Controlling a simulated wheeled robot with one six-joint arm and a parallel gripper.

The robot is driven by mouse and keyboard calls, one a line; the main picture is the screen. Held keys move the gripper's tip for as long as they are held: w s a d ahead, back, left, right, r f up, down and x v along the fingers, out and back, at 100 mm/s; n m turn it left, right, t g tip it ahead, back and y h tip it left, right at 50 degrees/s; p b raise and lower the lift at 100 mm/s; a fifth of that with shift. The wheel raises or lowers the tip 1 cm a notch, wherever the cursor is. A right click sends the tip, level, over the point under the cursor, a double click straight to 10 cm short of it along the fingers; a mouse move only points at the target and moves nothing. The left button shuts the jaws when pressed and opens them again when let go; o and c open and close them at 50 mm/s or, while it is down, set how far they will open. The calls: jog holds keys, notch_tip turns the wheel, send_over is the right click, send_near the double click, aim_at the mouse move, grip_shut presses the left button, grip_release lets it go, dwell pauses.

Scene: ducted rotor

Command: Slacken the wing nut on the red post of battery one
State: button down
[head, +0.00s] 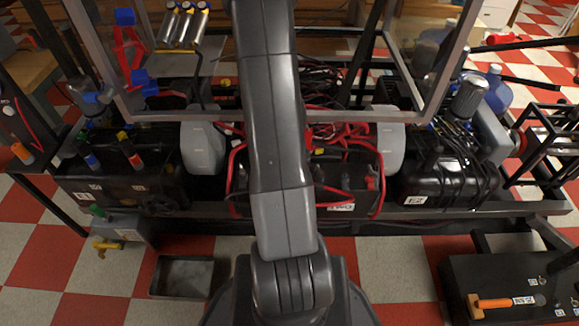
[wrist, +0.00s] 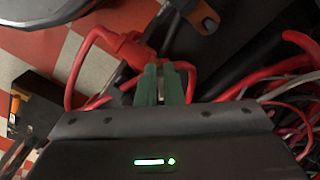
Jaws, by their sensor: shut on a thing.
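In the wrist view my gripper (wrist: 161,70) has its two green fingers close together, shut on a small piece at the red post. This is the wing nut, mostly hidden between the fingertips. A red cable end (wrist: 133,48) lies just beyond and left of the fingertips, with a red cable curving down to the left. In the head view my arm covers the gripper and the wing nut. A black battery case (head: 335,180) with red cables shows behind my arm, its white label too small to read surely.
Red and black cables (wrist: 270,75) crowd the right side of the wrist view. A grey tool-like part with an orange end (wrist: 205,18) lies beyond the fingers. In the head view, metal frame bars (head: 260,116) cross above the batteries. A shallow tray (head: 182,277) lies on the checkered floor.

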jog(key=n, duration=0.6)
jog(key=shift+s+d, duration=0.25)
jog(key=shift+d, duration=0.15)
jog(key=n, duration=0.5)
jog(key=shift+d+f+n, duration=0.1)
jog(key=shift+d+n, duration=0.25)
jog(key=shift+n, duration=0.05)
jog(key=c, duration=1.6)
grip_release()
jog(key=shift+o, duration=0.2)
notch_tip(320, 180, up, 14)
jog(key=p, duration=0.4)
jog(key=shift+p, duration=0.35)
